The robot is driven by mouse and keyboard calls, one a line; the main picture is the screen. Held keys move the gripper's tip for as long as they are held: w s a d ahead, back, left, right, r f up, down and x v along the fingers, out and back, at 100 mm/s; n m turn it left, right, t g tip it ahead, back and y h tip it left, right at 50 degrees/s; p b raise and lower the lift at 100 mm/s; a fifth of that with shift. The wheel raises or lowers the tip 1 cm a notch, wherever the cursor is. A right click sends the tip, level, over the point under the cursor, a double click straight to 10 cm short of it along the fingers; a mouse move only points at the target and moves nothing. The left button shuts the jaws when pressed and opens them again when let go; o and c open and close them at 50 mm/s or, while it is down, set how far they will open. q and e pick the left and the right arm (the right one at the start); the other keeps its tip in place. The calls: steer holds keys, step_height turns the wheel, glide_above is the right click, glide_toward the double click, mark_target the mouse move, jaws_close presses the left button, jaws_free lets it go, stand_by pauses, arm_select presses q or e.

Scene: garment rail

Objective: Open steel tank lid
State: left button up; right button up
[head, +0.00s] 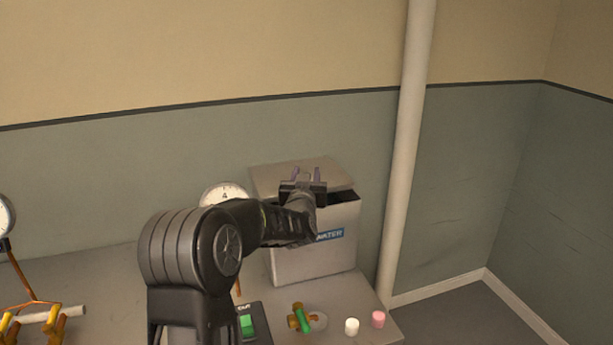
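The steel tank (290,265) is a light grey box with a blue label ending in "ATER", standing on the bench near the wall. Its lid (268,178) is tilted up a little. A dark gap shows under the lid at the front right. My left gripper (306,174) is at the lid's front part, with its two fingers apart and nothing seen between them. Whether the fingers touch the lid cannot be told. My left wrist hides part of the tank front and label. My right gripper is not in view.
A white pipe (408,150) runs up the wall right of the tank. A round gauge (222,194) stands left of it. A green switch (247,322), a brass valve with green handle (301,318), a white cap (352,326) and a pink cap (378,319) sit in front.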

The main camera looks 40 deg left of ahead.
arm_select(q)
steer(key=shift+o, duration=0.3)
steer(key=b+v, duration=0.2)
steer(key=v, duration=0.6)
